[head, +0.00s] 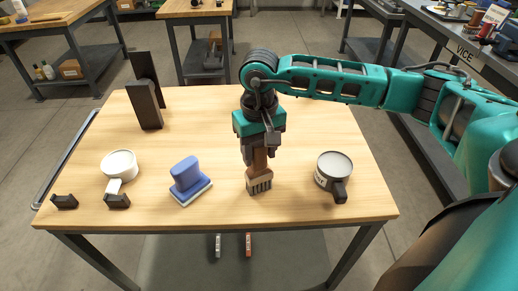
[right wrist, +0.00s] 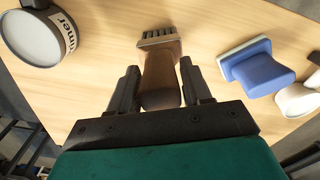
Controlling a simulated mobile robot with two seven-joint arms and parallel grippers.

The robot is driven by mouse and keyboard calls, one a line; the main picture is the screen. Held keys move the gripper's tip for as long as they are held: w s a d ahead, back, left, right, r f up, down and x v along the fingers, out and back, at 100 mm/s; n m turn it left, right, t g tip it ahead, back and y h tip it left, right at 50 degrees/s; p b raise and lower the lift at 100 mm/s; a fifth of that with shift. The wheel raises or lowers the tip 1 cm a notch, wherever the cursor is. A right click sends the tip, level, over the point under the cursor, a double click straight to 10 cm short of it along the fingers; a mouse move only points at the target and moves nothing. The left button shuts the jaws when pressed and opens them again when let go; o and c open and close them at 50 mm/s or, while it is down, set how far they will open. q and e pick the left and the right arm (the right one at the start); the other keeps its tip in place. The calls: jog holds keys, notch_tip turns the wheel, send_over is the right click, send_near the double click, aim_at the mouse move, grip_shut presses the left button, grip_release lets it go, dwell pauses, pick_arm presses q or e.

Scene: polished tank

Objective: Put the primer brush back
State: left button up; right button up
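The primer brush (head: 259,178) has a brown wooden handle and dark bristles pointing down. It is upright below my right gripper (head: 259,150), near the front middle of the table. I cannot tell whether the bristles touch the table. The primer pot (head: 333,172), a round grey-white tin with a dark handle, stands to the right; its "Primer" label shows in the right wrist view (right wrist: 69,36). My left gripper is not in view.
A blue block-handled tool (head: 187,176) with a pale base lies left of the brush. The table's (head: 220,105) back middle is clear.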

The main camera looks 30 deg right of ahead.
jog(key=o, duration=0.3)
notch_tip(320, 180, up, 12)
jog(key=shift+r, duration=0.1)
dwell(0.5)
jog(key=shift+s, duration=0.15)
dwell(0.3)
